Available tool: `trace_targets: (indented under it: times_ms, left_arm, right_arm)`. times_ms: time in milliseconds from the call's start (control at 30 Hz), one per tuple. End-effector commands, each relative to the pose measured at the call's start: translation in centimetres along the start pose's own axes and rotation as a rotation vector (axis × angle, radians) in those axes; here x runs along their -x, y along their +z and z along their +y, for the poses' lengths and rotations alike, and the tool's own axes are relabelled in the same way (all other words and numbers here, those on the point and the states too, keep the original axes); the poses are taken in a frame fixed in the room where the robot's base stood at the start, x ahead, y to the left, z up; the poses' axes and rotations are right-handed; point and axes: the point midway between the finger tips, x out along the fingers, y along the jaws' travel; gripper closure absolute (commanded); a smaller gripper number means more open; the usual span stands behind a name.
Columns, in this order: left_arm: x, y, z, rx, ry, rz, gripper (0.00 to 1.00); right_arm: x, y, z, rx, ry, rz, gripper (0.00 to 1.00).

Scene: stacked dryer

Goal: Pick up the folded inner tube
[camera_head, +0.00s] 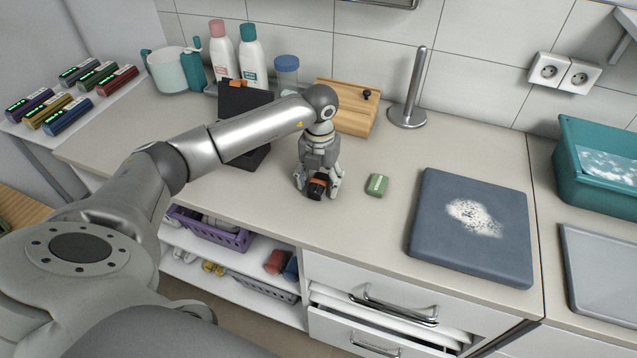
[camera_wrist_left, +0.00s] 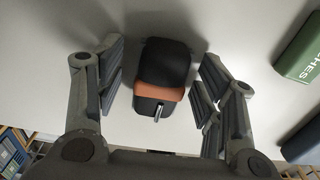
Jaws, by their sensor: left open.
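The folded inner tube (camera_wrist_left: 165,64) is a compact black bundle with an orange band around it and a small metal valve stem at its near end. It lies on the light worktop. In the head view, its black and orange end (camera_head: 318,186) shows between my left gripper's fingers. My left gripper (camera_head: 319,190) is open and points down over the tube, one finger on each side. The wrist view shows gaps between the tube and both fingers. The gripper hides part of the tube in the head view. My right gripper is not in view.
A small green box (camera_head: 377,185) lies just right of the gripper. Farther right are a dark blue slab (camera_head: 440,240) with white powder and a teal basin (camera_head: 575,180). A wooden block (camera_head: 350,112), metal post (camera_head: 413,90) and bottles (camera_head: 252,58) stand behind. Drawers are below.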

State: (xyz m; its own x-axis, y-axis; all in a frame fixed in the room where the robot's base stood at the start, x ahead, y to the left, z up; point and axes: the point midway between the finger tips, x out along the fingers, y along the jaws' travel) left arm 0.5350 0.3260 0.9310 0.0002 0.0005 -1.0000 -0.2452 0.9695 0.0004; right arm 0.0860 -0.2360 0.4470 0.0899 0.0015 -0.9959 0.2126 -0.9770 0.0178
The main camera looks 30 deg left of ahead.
Motion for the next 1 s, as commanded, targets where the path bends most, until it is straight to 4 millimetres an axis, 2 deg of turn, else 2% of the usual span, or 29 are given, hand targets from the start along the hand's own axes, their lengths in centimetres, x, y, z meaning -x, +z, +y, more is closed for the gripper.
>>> trace_targets:
  times_ms: [133, 533, 833, 1000]
  left_arm:
    - [0.0, 0.0, 0.0, -0.001, 0.0, 0.0, 0.38]
    - [0.0, 0.0, 0.0, -0.001, -0.001, 0.0, 0.89]
    - [0.2, 0.1, 0.0, 0.0, -0.001, -0.001, 0.89]
    - [1.3, 0.1, 0.0, -0.002, -0.002, -0.004, 0.89]
  right_arm:
    - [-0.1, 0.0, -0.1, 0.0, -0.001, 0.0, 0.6]
    - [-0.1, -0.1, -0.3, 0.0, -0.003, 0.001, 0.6]
    - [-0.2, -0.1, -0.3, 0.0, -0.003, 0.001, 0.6]
    - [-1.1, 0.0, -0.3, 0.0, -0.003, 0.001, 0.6]
